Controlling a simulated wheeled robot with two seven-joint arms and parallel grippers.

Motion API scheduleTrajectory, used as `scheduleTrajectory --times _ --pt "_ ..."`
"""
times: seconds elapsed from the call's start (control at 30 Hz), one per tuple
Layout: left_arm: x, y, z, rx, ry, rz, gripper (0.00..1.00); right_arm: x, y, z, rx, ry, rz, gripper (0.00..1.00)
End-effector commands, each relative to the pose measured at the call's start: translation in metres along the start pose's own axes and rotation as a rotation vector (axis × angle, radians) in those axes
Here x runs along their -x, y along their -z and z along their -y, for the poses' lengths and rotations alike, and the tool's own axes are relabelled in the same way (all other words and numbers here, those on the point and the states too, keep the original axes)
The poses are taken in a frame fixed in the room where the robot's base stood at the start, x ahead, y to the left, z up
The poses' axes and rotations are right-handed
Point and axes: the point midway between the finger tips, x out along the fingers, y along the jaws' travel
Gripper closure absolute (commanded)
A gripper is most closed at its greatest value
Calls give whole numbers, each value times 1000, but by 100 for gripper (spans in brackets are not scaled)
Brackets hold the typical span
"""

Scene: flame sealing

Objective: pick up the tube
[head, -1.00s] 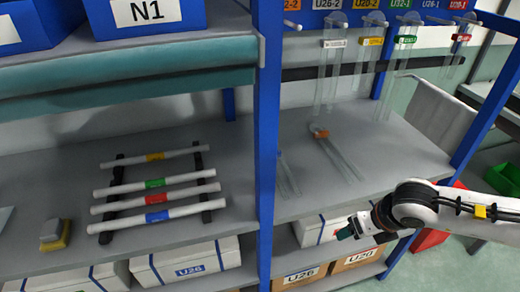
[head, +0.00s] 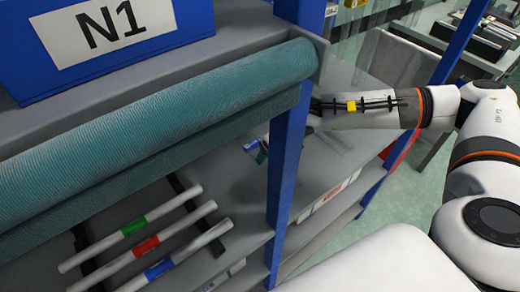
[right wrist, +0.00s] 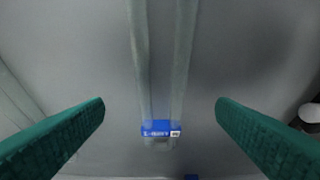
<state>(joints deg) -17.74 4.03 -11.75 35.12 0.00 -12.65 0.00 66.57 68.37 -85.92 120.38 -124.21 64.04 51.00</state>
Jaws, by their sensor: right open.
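A clear tube (right wrist: 162,60) with a blue label (right wrist: 160,128) lies on the grey shelf surface in the right wrist view, running away from the camera between my fingers. My right gripper (right wrist: 160,110) is open, with one teal finger on each side of the tube and visible gaps to both. In the head view my right gripper (head: 260,152) reaches in over the right shelf bay, partly hidden by the blue post; the tube is hard to make out there. My left gripper is not in view.
A blue post (head: 284,185) stands close to my right gripper. A teal roll (head: 160,120) and a blue N1 box (head: 120,40) are at the upper left. White rods with green, red and blue bands (head: 145,243) rest on the left shelf.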

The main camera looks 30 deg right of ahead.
Motion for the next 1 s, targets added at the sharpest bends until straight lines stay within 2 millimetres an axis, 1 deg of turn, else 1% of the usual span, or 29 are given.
scheduleTrajectory --times 0.03,0.1,0.2,0.3,0.4,0.5,0.7,0.8,0.9,1.0 --pt "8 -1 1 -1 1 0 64 0 14 1 1 -1 -2 20" --pt "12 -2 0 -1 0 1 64 -7 27 1 1 1 0 20" --pt "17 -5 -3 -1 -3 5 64 -14 42 1 0 -1 -1 20" --pt "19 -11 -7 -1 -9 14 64 -20 52 1 1 1 0 20" --pt "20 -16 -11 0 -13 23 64 -22 57 0 0 1 0 20" --pt "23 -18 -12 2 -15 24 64 -25 64 1 1 0 0 20" --pt "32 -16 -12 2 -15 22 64 -57 64 1 1 -1 3 20" --pt "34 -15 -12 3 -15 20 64 -69 64 0 0 0 3 20" --pt "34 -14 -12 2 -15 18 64 -76 63 0 0 0 1 20" --pt "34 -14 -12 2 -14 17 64 -77 63 0 0 0 1 20"
